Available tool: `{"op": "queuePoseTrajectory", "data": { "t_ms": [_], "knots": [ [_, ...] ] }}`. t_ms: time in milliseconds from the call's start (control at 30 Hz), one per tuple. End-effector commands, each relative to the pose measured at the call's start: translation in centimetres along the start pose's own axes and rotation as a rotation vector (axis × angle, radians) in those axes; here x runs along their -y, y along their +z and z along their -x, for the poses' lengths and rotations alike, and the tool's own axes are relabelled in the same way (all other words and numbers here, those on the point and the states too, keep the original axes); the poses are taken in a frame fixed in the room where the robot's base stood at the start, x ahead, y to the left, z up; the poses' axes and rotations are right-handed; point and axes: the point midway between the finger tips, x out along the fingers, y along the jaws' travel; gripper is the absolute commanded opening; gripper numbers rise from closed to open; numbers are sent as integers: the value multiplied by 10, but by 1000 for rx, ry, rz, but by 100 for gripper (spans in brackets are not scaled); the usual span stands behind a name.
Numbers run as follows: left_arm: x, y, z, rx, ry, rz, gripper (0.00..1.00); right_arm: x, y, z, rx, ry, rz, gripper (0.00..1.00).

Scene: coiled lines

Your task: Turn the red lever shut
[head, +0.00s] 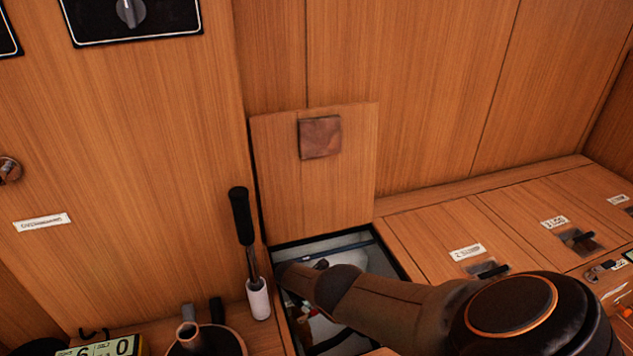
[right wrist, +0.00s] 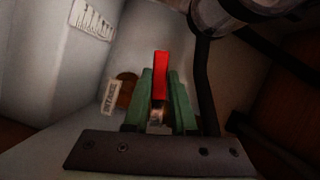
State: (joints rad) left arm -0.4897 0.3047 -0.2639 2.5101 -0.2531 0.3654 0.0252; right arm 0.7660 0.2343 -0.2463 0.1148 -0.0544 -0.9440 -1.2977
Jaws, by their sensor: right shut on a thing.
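The red lever (right wrist: 161,75) stands upright in the middle of the right wrist view, between the two green fingers of my right gripper (right wrist: 160,100). The gripper is shut on it. A small metal part shows at the lever's lower end. In the head view my right arm reaches down into the open floor compartment (head: 393,258), and the forearm hides the lever and gripper there. My left gripper is not in view.
The raised wooden hatch lid (head: 285,190) leans against the back wall. A black-handled tool (head: 241,215) stands in a white holder left of the opening. A dark hose (right wrist: 203,85) runs beside the lever, and a tag (right wrist: 111,98) hangs to its left.

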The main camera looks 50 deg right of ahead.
Motion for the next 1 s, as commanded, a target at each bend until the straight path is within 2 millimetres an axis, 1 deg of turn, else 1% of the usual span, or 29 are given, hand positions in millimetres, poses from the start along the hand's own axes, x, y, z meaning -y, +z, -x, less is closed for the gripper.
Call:
{"op": "queuePoseTrajectory", "data": {
  "t_ms": [100, 433, 467, 700, 1000],
  "knots": [
    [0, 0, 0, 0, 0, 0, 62, 3, 0, -1, 1, -9, -6, 0],
    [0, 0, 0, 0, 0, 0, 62, 3, 0, -1, 1, -9, -4, 0],
    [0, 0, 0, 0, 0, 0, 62, 3, 0, -1, 1, -10, -4, 28],
    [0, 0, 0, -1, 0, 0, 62, 2, 0, 0, 0, -6, -5, 55],
    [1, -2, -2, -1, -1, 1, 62, 1, 1, 2, 0, -4, -5, 55]
  ]
}}
